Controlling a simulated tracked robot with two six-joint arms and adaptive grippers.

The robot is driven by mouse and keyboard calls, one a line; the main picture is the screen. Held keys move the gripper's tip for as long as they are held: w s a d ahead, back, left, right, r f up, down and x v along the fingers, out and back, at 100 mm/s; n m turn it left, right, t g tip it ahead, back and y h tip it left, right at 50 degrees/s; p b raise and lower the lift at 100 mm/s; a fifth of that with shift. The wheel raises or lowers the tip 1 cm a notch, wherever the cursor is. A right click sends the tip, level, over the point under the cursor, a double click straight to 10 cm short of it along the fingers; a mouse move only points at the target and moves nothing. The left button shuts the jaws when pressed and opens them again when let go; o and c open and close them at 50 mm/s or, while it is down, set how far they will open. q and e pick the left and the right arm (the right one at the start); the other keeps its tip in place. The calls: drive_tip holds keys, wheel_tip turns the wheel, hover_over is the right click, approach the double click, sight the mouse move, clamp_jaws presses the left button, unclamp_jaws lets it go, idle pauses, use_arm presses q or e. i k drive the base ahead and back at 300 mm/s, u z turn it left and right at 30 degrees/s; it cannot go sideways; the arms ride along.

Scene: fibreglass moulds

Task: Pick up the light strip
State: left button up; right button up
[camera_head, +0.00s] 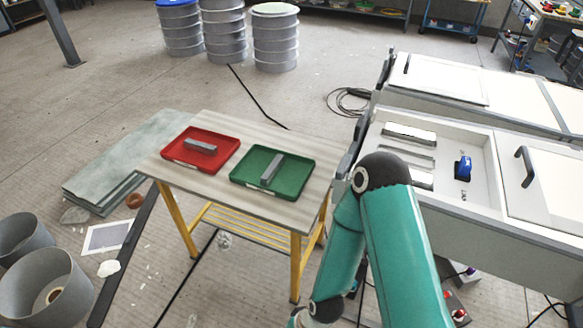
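Several bars could be the light strip, and I cannot tell which is meant. A grey bar (201,146) lies in the red tray (222,143) and another grey bar (272,168) lies in the green tray (295,177). Both trays are on the small table (235,205). A pale, bright strip (408,132) lies in the open white mould box at right, with a second pale strip (421,179) nearer, partly behind my teal arm. One teal arm of mine rises from the bottom, its dark elbow in front of the box's left edge. Neither gripper shows.
The white mould box (480,130) also holds a blue tool (462,167). Metal drums (275,40) stand at the back. Grey cylinders (45,285) and flat slabs (120,165) lie on the floor at left. A black cable (255,98) crosses the floor behind the table.

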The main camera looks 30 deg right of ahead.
sight(276, 165)
drive_tip(key=z, duration=0.05)
drive_tip(key=i, duration=0.95)
drive_tip(key=u, duration=0.05)
